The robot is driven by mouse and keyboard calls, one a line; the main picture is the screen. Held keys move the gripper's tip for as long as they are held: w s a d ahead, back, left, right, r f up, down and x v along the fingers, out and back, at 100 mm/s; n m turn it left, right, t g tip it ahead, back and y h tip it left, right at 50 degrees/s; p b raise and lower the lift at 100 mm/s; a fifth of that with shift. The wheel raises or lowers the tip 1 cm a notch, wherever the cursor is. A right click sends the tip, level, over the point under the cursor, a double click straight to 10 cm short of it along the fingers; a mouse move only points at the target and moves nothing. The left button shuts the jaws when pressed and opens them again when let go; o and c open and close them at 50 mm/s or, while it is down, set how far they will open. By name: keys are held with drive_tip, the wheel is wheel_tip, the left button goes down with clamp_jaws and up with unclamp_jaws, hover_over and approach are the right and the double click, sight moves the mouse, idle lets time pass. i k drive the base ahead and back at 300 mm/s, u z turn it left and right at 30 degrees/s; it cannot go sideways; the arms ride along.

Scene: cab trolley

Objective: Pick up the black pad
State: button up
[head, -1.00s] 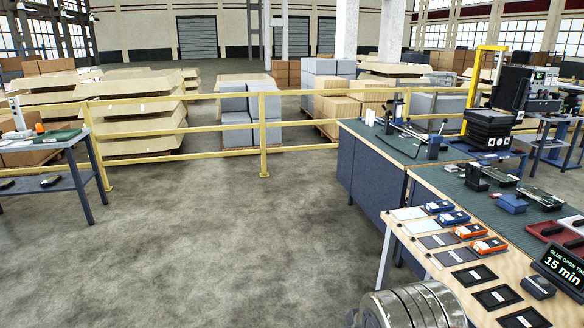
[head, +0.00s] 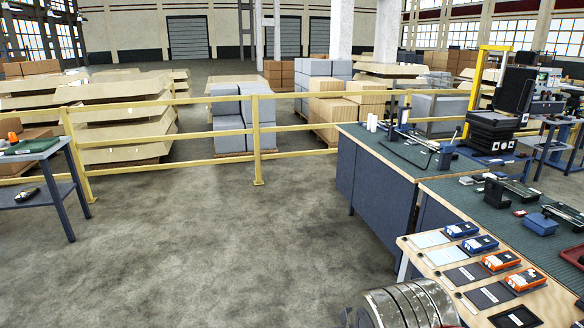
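Flat pads lie in a row on the wooden-topped board at the lower right of the head view. The black pad (head: 515,318) at the near end is cut off by the bottom edge. Dark grey pads (head: 464,275) and paler pads (head: 430,239) lie farther along the row. I cannot tell whether other black pads lie beyond the frame. My gripper is not in view. Only a rounded metal part of my arm (head: 405,305) shows at the bottom, left of the board and apart from the pads in the picture.
Blue and orange boxed devices (head: 479,244) sit beside the pads. Dark benches (head: 375,178) stand behind, with tools on top. A yellow rail (head: 257,135) crosses the back. A small table (head: 45,190) stands at left. The concrete floor between is clear.

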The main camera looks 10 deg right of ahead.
sight(477, 179)
drive_tip(key=i, duration=1)
drive_tip(key=z, duration=1.9)
